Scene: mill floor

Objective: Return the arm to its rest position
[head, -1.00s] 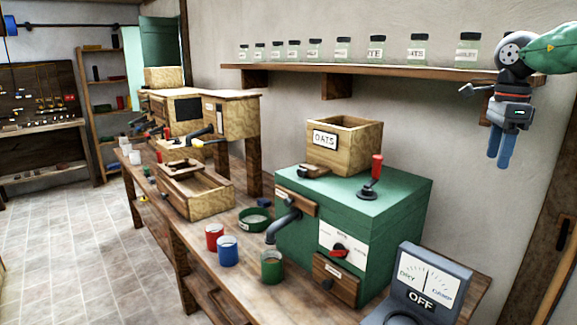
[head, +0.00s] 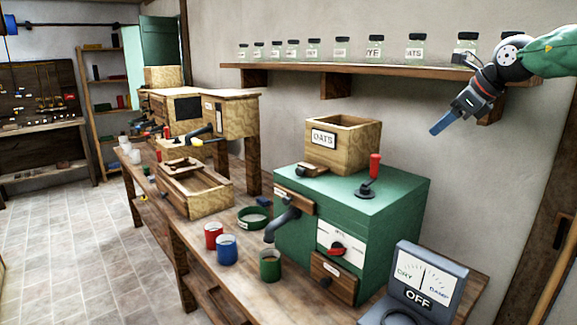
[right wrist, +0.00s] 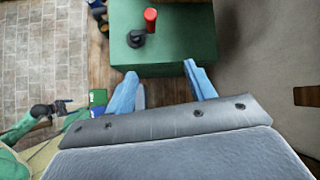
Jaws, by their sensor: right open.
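My right gripper (head: 442,124) is in the air at the upper right of the head view, in front of the shelf wall and above the green mill. Its blue fingers point down and left. In the right wrist view my right gripper (right wrist: 164,86) has its fingers spread with nothing between them. The green mill (head: 405,215), with its red-handled crank, also shows beyond the fingers in the right wrist view (right wrist: 180,45).
A wall shelf (head: 345,71) with several labelled jars runs close behind my right gripper. The wooden bench (head: 215,275) holds red, blue and green cups, a wooden tray (head: 205,200) and a dry/damp meter (head: 430,280). Air around the right gripper is free.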

